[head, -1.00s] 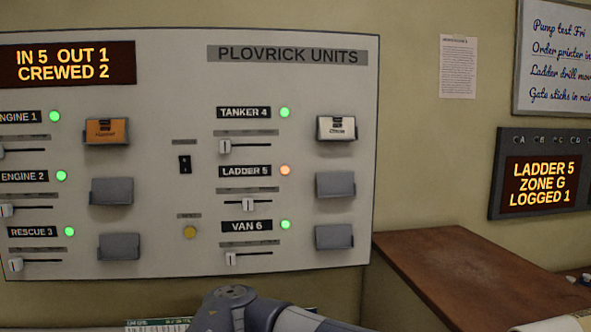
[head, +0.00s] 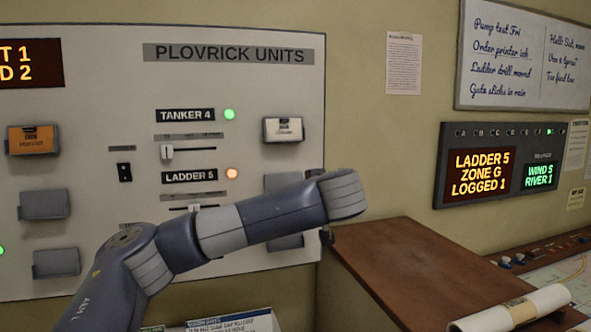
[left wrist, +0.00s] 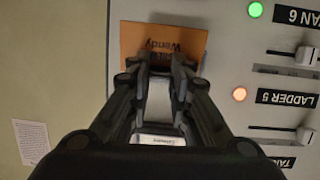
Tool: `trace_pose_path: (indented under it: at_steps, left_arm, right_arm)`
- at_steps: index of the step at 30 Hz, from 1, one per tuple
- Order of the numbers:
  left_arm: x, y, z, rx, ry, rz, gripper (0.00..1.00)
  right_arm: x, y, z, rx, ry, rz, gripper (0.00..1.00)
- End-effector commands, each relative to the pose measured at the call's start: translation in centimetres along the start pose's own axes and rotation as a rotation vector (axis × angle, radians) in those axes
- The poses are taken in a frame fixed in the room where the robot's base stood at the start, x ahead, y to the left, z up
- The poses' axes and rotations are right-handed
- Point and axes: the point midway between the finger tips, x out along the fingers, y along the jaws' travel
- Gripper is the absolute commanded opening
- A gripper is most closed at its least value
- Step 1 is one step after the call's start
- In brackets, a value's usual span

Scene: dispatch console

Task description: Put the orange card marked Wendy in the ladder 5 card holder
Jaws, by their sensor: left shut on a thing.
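The orange card (left wrist: 140,42) marked Wendy shows in the left wrist view, with its lettering upside down. My left gripper (left wrist: 161,65) is shut on it, in front of the unit panel. In the head view my left arm crosses the panel, and the card is hidden there. The grey ladder 5 card holder (head: 280,182) shows only in part above my arm; in the wrist view I cannot make it out behind the gripper. I cannot tell whether the card touches a holder. The LADDER 5 label (head: 190,177) has an orange light beside it. My right gripper is not in view.
The tanker 4 holder (head: 283,130) above holds a white card. The van 6 holder (head: 287,242) is partly covered by my arm. An orange card (head: 33,140) sits in a left holder. A brown desk top (head: 400,255) juts out at the lower right, its surface mostly clear.

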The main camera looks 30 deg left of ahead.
Motion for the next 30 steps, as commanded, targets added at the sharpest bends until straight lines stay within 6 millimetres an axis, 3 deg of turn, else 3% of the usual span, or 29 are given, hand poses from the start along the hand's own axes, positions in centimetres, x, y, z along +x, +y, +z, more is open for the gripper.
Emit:
trace_pose_path:
  at_steps: [1, 3, 7, 30]
  left_arm:
    - [-0.1, -0.3, -1.8, -0.008, 0.031, -0.024, 0.09]
    - [-0.1, -0.7, -3.3, -0.014, 0.061, -0.048, 0.09]
    - [0.0, -1.1, -4.7, -0.016, 0.088, -0.072, 0.09]
    - [6.5, -1.7, -4.7, -0.016, 0.09, -0.074, 0.09]
  right_arm:
    - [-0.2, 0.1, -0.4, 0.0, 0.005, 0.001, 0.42]
    - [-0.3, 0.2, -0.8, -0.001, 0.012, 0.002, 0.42]
    - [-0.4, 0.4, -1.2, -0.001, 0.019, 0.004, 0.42]
    - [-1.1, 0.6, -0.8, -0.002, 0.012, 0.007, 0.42]
